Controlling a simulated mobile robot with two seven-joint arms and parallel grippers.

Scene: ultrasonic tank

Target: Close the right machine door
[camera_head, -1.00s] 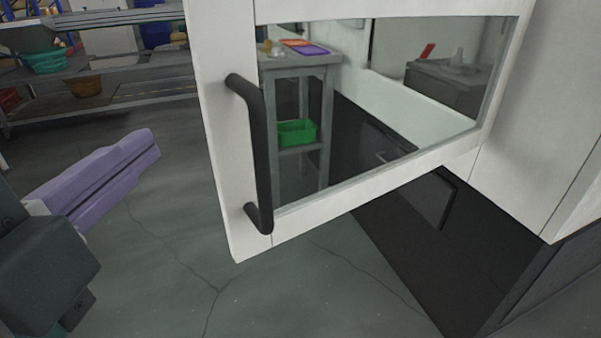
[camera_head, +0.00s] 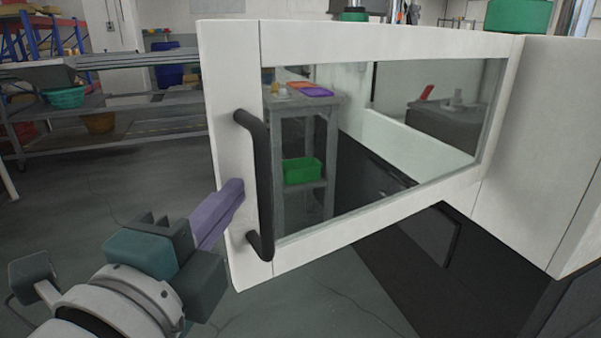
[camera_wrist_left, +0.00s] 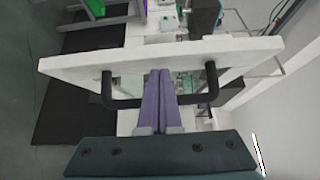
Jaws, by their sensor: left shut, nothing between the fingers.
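The right machine door (camera_head: 230,150) is a white panel with a large window, standing open and swung out from the machine body. Its black bar handle (camera_head: 264,190) is near the door's left edge. My left gripper (camera_head: 238,187), with purple fingers, is shut and empty, its tips at the door's outer edge beside the handle. In the left wrist view the door (camera_wrist_left: 215,50) spans the picture, and the shut fingers (camera_wrist_left: 160,75) lie between the two ends of the handle (camera_wrist_left: 108,90), pointing at the panel. I cannot tell whether they touch it. My right gripper is not in view.
The white machine body (camera_head: 555,150) with a dark base is at the right. A grey stand (camera_head: 330,150) with a green bin (camera_head: 301,170) shows through the window. Grey shelving (camera_head: 150,115) stands at the back left. The floor at the left is clear.

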